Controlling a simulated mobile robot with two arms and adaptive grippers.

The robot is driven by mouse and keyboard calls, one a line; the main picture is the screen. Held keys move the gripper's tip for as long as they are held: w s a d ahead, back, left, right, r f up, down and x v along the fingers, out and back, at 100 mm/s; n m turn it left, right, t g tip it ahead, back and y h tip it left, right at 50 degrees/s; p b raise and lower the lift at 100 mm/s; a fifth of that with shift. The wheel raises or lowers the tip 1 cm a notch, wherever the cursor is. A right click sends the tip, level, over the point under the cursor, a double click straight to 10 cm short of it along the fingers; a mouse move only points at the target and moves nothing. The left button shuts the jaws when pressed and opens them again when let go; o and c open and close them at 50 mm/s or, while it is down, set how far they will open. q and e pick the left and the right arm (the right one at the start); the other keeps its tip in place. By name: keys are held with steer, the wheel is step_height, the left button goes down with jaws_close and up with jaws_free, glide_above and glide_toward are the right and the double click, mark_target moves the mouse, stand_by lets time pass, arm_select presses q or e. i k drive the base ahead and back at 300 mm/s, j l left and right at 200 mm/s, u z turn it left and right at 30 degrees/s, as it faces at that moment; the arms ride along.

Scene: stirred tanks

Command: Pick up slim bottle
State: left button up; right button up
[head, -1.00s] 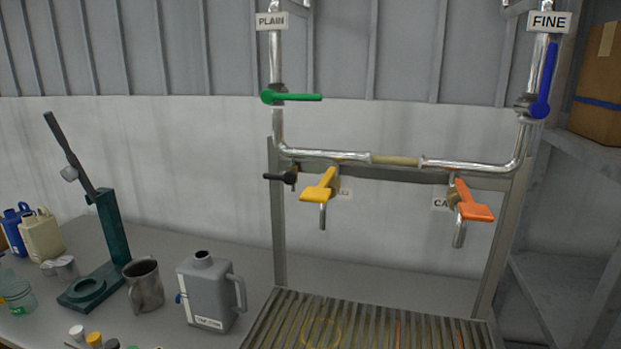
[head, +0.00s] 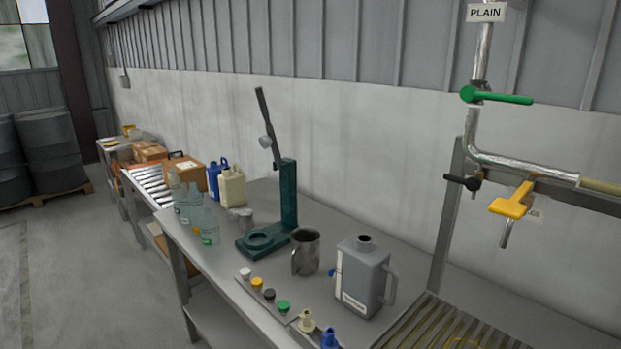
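Several clear, tapered bottles stand close together at the far left end of the grey table (head: 330,235). The nearest clear bottle (head: 208,228) has a green mark low on its side. Another clear bottle (head: 177,188) stands at the back of the group and looks narrow. They overlap, so I cannot tell for certain which is the slim bottle. A blue jug (head: 214,180) and a cream jug (head: 232,188) stand behind them. Neither of my grippers is in view.
A green lever press (head: 288,195), a metal mug (head: 306,253) and a grey canister (head: 362,278) stand right of the bottles. Several caps, including a green cap (head: 283,307), line the front edge. A roller conveyor (head: 150,185) adjoins the table's left end. The floor at left is clear.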

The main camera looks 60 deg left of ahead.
mark_target(175, 181)
steer(key=u, duration=2.7)
steer(key=i, duration=0.2)
steer(key=j+z, duration=0.05)
